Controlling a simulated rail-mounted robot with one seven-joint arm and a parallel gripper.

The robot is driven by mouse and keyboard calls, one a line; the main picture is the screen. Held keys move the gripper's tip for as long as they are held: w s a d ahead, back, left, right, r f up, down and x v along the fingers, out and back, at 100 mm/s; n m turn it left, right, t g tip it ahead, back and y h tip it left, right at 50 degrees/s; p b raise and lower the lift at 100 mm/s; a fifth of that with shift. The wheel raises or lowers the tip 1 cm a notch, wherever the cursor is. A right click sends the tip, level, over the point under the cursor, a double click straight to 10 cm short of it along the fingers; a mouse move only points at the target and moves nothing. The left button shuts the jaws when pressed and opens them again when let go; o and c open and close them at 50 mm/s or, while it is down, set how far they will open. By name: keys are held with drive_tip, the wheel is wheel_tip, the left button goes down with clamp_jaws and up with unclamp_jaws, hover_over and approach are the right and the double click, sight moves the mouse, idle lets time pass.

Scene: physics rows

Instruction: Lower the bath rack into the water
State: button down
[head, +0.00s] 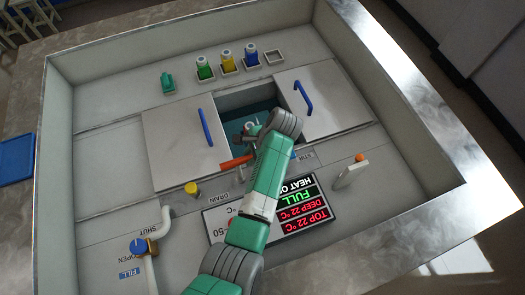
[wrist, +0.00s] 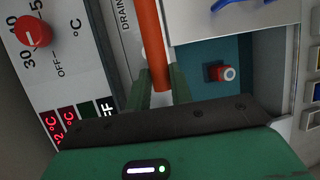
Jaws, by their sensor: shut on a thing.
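An orange bar (head: 236,162), apparently the bath rack's handle, lies at the near edge of the bath opening (head: 232,100). My gripper (wrist: 160,88) is shut on this orange bar (wrist: 152,42), with one green finger on each side in the wrist view. Teal water or bath interior (wrist: 205,53) shows beside the bar. A red vial with a pale cap (wrist: 222,73) stands in that opening; whether the rack carries it is unclear. My arm and gripper hide most of the rack in the head view, so its height against the water cannot be told.
Two grey lids with blue handles (head: 206,127) (head: 302,96) flank the opening. Green, yellow and blue vials (head: 204,68) (head: 227,61) (head: 251,55) stand behind it, beside an empty square holder (head: 275,57). The display (head: 300,205) reads FULL, 22 °C. A blue-knobbed valve (head: 138,246) is front left.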

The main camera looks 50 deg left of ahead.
wheel_tip(320, 180, down, 7)
drive_tip(key=b, duration=0.2)
drive_tip(key=shift+r, duration=0.15)
drive_tip(key=c, duration=1.3)
unclamp_jaws()
drive_tip(key=shift+o, duration=0.2)
drive_tip(key=shift+r, duration=0.1)
drive_tip(key=v, duration=0.7)
drive_tip(key=shift+r+p, duration=0.3)
drive_tip(key=shift+p, duration=0.1)
drive_tip(key=shift+w+d, duration=0.1)
drive_tip(key=shift+w, duration=0.05)
